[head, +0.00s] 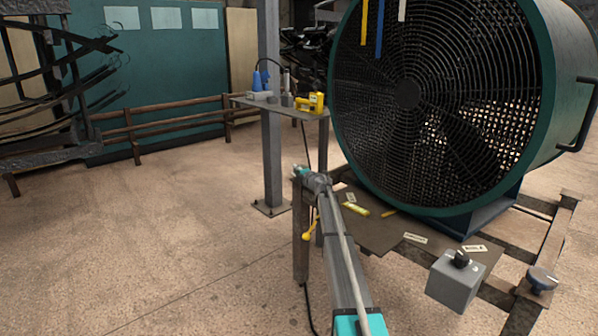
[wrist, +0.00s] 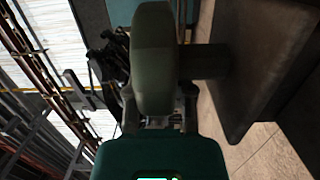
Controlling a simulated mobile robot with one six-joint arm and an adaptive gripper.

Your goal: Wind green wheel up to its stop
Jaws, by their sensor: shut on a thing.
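In the wrist view a dark green wheel (wrist: 154,60) fills the upper middle, seen nearly edge-on. A short dark shaft (wrist: 205,62) runs from it to the right into a brown-grey block (wrist: 255,60). My gripper (wrist: 155,112) is shut on the wheel's near part; the fingers are mostly hidden behind it and the teal housing. In the head view my gripper (head: 312,180) is at the top of a short brown post (head: 300,240), at the far end of my arm. A small teal piece beside it may be the wheel; I cannot tell.
A large teal-rimmed fan (head: 430,100) stands close on the right. A small table (head: 285,108) holds a yellow tool (head: 311,103). Floor at left is clear.

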